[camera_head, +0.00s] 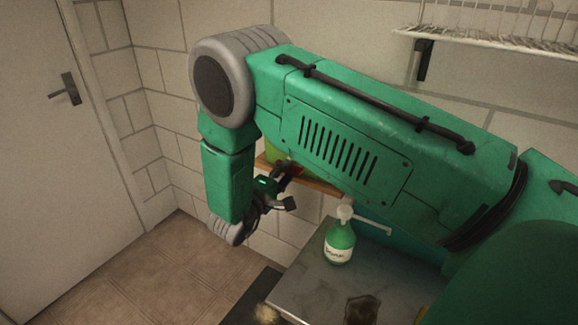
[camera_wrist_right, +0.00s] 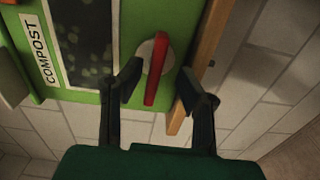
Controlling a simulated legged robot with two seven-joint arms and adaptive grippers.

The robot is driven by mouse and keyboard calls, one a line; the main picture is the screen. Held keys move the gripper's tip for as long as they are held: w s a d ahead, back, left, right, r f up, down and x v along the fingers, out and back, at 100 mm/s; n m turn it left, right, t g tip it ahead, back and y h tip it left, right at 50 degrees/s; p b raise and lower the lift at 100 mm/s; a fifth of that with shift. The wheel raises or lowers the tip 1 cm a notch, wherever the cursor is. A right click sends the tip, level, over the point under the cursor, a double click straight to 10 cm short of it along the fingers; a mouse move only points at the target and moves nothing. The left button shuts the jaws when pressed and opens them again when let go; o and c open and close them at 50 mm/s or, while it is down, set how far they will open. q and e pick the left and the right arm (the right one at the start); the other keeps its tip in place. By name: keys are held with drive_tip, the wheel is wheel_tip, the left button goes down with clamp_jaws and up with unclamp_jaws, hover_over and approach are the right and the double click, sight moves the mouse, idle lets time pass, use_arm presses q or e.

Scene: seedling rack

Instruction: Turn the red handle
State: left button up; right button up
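The red handle (camera_wrist_right: 157,70) shows in the right wrist view as a narrow bar on a pale round base, on the front of a green compost box (camera_wrist_right: 119,18). My right gripper (camera_wrist_right: 158,90) is open, with one dark finger on each side of the handle and gaps visible between them. In the head view my right gripper (camera_head: 281,187) is beside a wooden shelf, below my large green arm. The handle is mostly hidden there by the gripper and arm; a sliver of the green box (camera_head: 272,150) shows. My left gripper is not in view.
The wooden shelf (camera_head: 320,184) is on the tiled wall behind the gripper. A green pump bottle (camera_head: 340,243) stands on a grey counter (camera_head: 313,283). A wire rack (camera_head: 490,25) hangs at upper right. A door (camera_head: 40,150) is at left; the floor before it is clear.

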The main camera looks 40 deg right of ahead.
drive_tip(key=shift+x, duration=1.25)
drive_tip(key=shift+w+a+r, duration=0.1)
drive_tip(key=shift+a+r, duration=0.2)
drive_tip(key=shift+a, duration=0.5)
drive_tip(key=shift+a+r, duration=0.15)
drive_tip(key=shift+a, duration=0.15)
drive_tip(key=shift+c, duration=0.4)
drive_tip(key=shift+d, duration=0.25)
clamp_jaws()
drive_tip(key=shift+d, duration=0.45)
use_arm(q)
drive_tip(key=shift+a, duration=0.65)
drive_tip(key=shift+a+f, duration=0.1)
use_arm(e)
drive_tip(key=shift+a+m, duration=0.1)
drive_tip(key=shift+m, duration=0.2)
